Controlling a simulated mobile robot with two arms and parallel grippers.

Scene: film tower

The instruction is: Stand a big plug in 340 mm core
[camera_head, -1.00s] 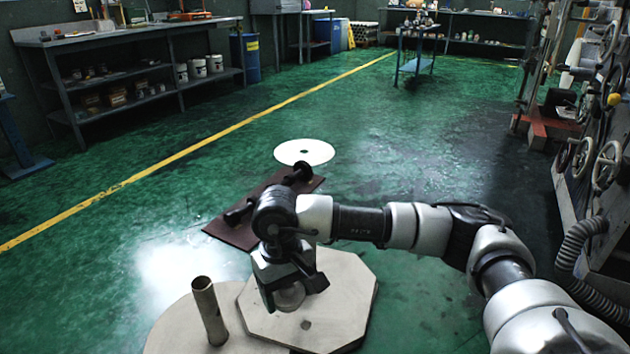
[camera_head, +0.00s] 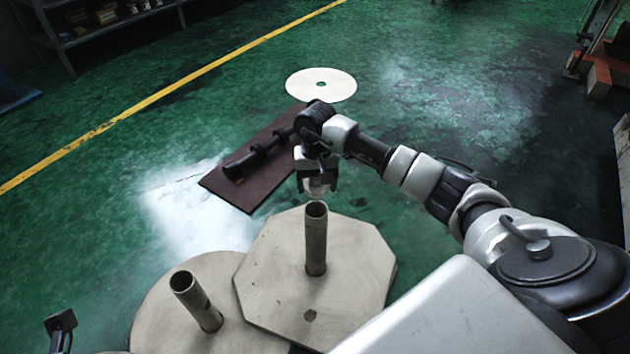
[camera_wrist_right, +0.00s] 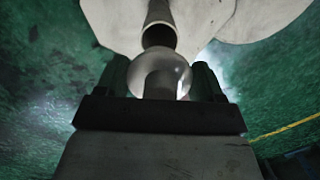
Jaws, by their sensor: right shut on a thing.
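My right gripper (camera_head: 317,190) is shut on the big plug (camera_head: 317,187), a pale round piece. The plug also shows between the fingers in the right wrist view (camera_wrist_right: 160,75). An upright, open-topped brown core (camera_head: 316,240) stands on an octagonal board. The plug shows right at its upper end in the head view; I cannot tell whether they touch. In the wrist view the core (camera_wrist_right: 159,22) shows just beyond the plug. A second open core (camera_head: 196,302) stands on a round board to the left. I cannot tell which core is 340 mm. My left gripper is not in view.
The octagonal board (camera_head: 352,285) overlaps the round board (camera_head: 160,325). Behind lie a brown mat (camera_head: 232,192) with a black bar-shaped piece (camera_head: 255,157), and a white disc (camera_head: 321,84). A dark piece (camera_head: 62,325) at lower left is unclear. Green floor is open around them.

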